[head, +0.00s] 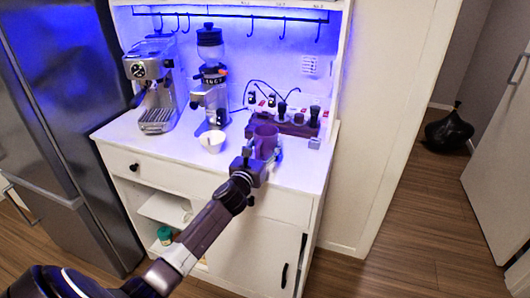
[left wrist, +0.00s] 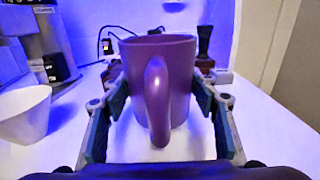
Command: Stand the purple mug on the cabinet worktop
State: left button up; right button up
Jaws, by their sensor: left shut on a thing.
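The purple mug (left wrist: 181,72) is upright between the two fingers of my left gripper (left wrist: 160,110), with its handle facing the wrist camera. The fingers are shut on its sides. In the head view the mug (head: 265,140) is at the right part of the white cabinet worktop (head: 175,152), partly hidden by my left gripper (head: 262,160). I cannot tell whether its base touches the worktop. My right gripper is not in view.
A white bowl (head: 212,141) stands left of the mug. Behind are a grinder (head: 211,85), an espresso machine (head: 154,88) and a brown stand (head: 297,124) with tools. The worktop's front left is clear. A fridge (head: 70,110) stands at the left.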

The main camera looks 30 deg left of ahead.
pick_arm(q)
notch_tip(320, 180, down, 2)
jog(key=shift+f, duration=0.1)
jog(key=shift+f, duration=0.1)
jog(key=o, duration=1.2)
jog(key=shift+c, duration=0.2)
jog(key=shift+o, duration=1.2)
